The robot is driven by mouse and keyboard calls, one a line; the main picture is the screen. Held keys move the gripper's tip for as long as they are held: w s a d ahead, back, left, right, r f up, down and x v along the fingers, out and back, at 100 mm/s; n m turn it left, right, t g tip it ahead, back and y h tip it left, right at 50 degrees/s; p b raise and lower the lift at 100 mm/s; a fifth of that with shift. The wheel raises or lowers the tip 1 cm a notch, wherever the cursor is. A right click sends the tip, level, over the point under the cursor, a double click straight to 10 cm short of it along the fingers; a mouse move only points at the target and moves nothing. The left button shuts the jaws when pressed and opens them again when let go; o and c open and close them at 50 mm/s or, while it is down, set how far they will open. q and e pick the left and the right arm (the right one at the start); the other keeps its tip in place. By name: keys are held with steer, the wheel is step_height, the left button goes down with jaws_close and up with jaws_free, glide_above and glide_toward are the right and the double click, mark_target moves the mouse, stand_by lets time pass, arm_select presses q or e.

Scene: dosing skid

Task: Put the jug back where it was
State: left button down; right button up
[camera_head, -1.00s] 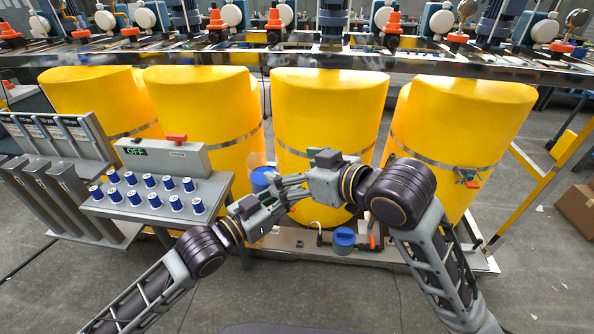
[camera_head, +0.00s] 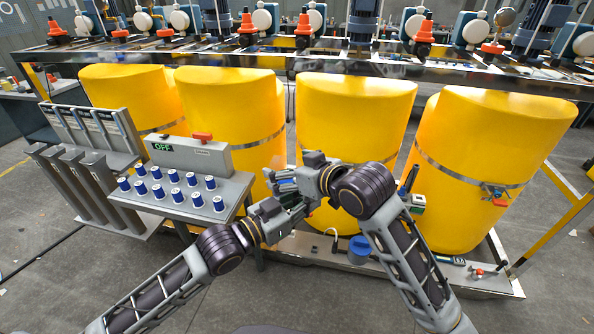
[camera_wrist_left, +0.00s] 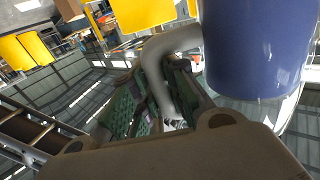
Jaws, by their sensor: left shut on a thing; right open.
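The jug (camera_wrist_left: 255,45) fills the upper right of the left wrist view, with a blue part, a clear edge below it and a pale curved handle (camera_wrist_left: 168,45). My left gripper (camera_wrist_left: 165,95) is shut on the handle. In the head view my left gripper (camera_head: 285,206) is in front of the yellow tanks, right of the grey vial shelf. My right gripper (camera_head: 287,180) is open, just above and beyond it, fingers pointing left. Between them the jug is mostly hidden; only bits of blue show.
Yellow tanks (camera_head: 355,120) stand behind the arms under a metal frame. A grey shelf (camera_head: 190,205) with blue-capped vials and a control box (camera_head: 190,153) reading OFF is at left. Foreground floor is clear.

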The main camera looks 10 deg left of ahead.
steer(key=shift+w+a+f, duration=0.2)
steer(key=shift+w+a, duration=0.1)
steer(key=shift+a, duration=0.15)
steer(key=c, duration=1.3)
arm_select(q)
steer(key=c, duration=1.8)
jaws_free()
arm_select(e)
steer(key=shift+c, duration=1.2)
arm_select(q)
steer(key=o, duration=0.5)
steer(key=shift+c, duration=0.2)
